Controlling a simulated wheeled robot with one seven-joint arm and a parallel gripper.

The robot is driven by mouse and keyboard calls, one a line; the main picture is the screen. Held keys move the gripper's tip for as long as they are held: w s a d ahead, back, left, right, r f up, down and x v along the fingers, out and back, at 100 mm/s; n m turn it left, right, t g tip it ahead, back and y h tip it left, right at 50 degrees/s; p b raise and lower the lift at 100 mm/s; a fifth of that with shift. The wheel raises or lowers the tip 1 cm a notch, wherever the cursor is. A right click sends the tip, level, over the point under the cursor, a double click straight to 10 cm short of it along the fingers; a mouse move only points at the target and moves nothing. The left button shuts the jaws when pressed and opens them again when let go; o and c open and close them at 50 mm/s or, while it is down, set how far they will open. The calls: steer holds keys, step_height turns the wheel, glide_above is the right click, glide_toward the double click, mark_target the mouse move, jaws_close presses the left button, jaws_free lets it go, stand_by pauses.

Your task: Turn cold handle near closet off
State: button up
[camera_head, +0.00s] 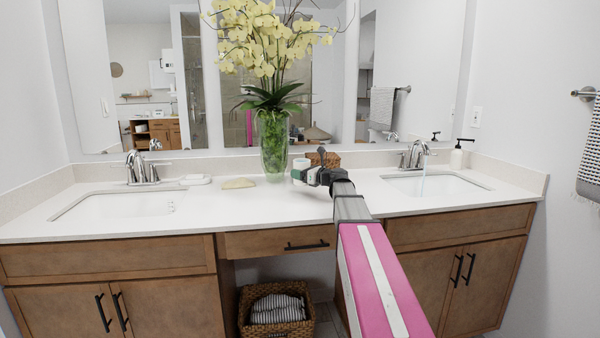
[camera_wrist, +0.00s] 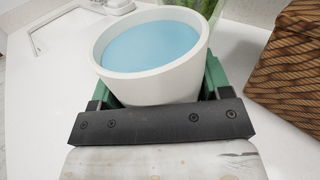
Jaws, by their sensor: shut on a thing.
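The right faucet (camera_head: 418,154) stands behind the right sink (camera_head: 436,184), and a thin stream of water falls from its spout. Its handles are small and low; which is the cold one I cannot tell. The left faucet (camera_head: 140,166) stands behind the left sink (camera_head: 115,205), with no water seen. My gripper (camera_head: 313,175) is over the middle of the counter, left of the right faucet and apart from it. It is shut on a white cup (camera_wrist: 152,80) with pale blue contents, held between green fingers. The cup also shows in the head view (camera_head: 299,167).
A glass vase of yellow orchids (camera_head: 273,148) stands just left of my gripper. A woven box (camera_head: 325,159) is behind it. A soap dispenser (camera_head: 457,157) stands right of the right faucet. A soap dish (camera_head: 195,180) and a beige item (camera_head: 239,184) lie on the left counter.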

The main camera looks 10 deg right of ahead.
steer(key=shift+f, duration=1.95)
steer(key=shift+f, duration=0.1)
steer(key=o, duration=1)
steer(key=shift+o, duration=0.2)
steer(key=shift+s, duration=0.1)
steer(key=v, duration=1.2)
